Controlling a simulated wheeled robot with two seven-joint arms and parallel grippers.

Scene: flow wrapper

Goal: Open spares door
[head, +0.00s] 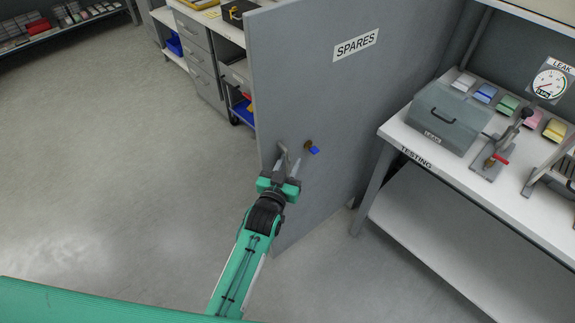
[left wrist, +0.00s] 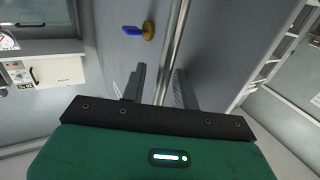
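The spares door (head: 350,95) is a tall grey panel with a SPARES label (head: 355,45). My left gripper (head: 289,168) is at the handle, in front of the door. In the left wrist view, the handle bar (left wrist: 174,45) runs between the two spread fingers (left wrist: 160,85), with a gap visible at the left finger. The key (left wrist: 134,30) shows beyond the fingers. My right gripper is out of view.
A white testing bench (head: 420,165) with a grey leak box (head: 440,115) and a gauge (head: 550,84) stands to the right of the door. Grey drawers (head: 200,60) stand behind on the left. The floor (head: 120,170) on the left is clear.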

